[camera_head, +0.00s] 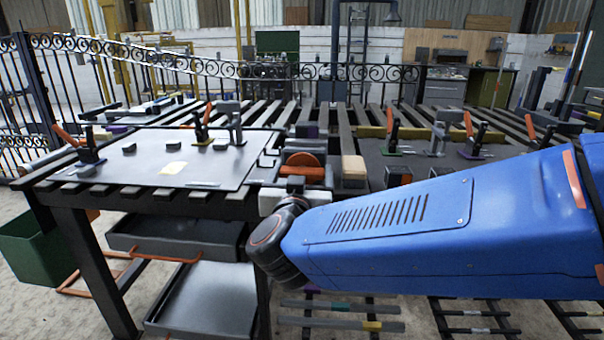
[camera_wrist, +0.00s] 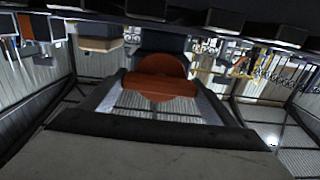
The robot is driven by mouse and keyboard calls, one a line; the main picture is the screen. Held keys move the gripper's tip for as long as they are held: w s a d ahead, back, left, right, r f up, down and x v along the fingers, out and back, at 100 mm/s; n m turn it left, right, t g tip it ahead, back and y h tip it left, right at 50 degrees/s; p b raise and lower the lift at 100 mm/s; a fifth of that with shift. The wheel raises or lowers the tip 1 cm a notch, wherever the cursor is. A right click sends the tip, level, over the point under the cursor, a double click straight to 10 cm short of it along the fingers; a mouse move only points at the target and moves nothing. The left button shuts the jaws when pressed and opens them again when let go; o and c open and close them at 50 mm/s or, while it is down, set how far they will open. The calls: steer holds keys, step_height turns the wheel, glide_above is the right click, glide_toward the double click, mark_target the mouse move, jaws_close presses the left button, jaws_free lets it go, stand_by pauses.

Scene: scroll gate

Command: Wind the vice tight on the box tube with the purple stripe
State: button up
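The vice (camera_head: 306,158) is a dark block with an orange round handwheel (camera_head: 304,171) on its front, at the middle of the bench's near edge. In the wrist view the handwheel (camera_wrist: 158,78) faces me. My gripper (camera_head: 290,187) is right in front of it, partly hidden by my blue arm. In the wrist view its grey fingers (camera_wrist: 157,88) are spread apart to either side of the wheel; I cannot tell whether they touch it. A dark bar with a purple patch (camera_head: 323,130) shows behind the vice. I cannot tell how firmly the jaws hold it.
A tan block (camera_head: 354,168) stands close to the right of the vice. A flat plate (camera_head: 140,172) with several clamps lies to the left. Several striped bars (camera_head: 345,324) lie low in front, and a green bin (camera_head: 38,245) stands at far left.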

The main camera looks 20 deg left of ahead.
steer(key=shift+m, duration=0.3)
steer(key=m, duration=0.6)
steer(key=shift+m, duration=0.3)
steer(key=m, duration=0.6)
steer(key=shift+d+f, duration=0.1)
steer(key=shift+f, duration=0.05)
steer(key=shift+m, duration=0.4)
steer(key=o, duration=1)
steer(key=shift+o, duration=0.2)
steer(key=v, duration=1.7)
steer(key=shift+s, duration=0.2)
